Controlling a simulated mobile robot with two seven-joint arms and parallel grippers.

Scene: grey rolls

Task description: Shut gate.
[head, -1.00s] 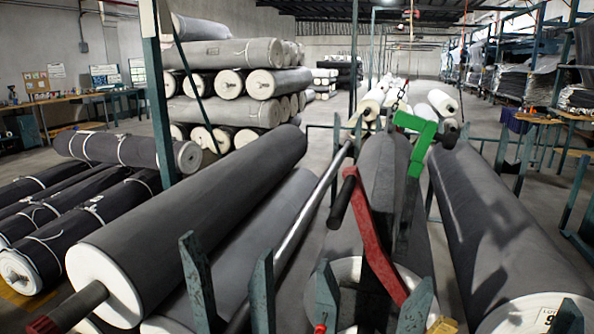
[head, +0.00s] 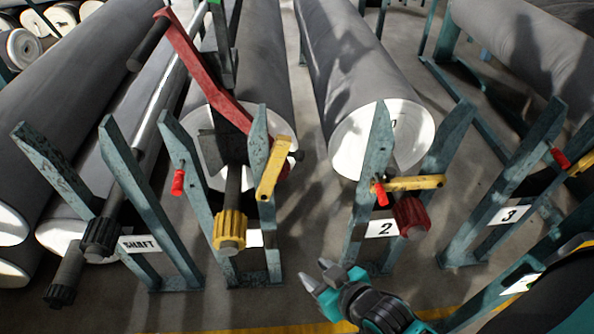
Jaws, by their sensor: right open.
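A yellow gate bar (head: 273,170) stands steeply tilted beside the right post of the stand left of centre and does not span that stand's two posts. Another yellow gate bar (head: 412,183) lies nearly level across the posts of the stand labelled 2 (head: 381,228). Part of a third yellow bar (head: 580,163) shows at the right edge by stand 3. My right gripper (head: 316,276) is at the bottom centre, open and empty, its fingers pointing up and left. It is apart from both nearer bars, below them in the picture. My left gripper is out of view.
Grey rolls (head: 355,65) rest on teal posts (head: 366,180). A red crank arm (head: 205,68) crosses the left stand above a yellow toothed shaft end (head: 230,228). Small red handles (head: 178,182) hang on posts. Bare floor lies between stands 2 and 3.

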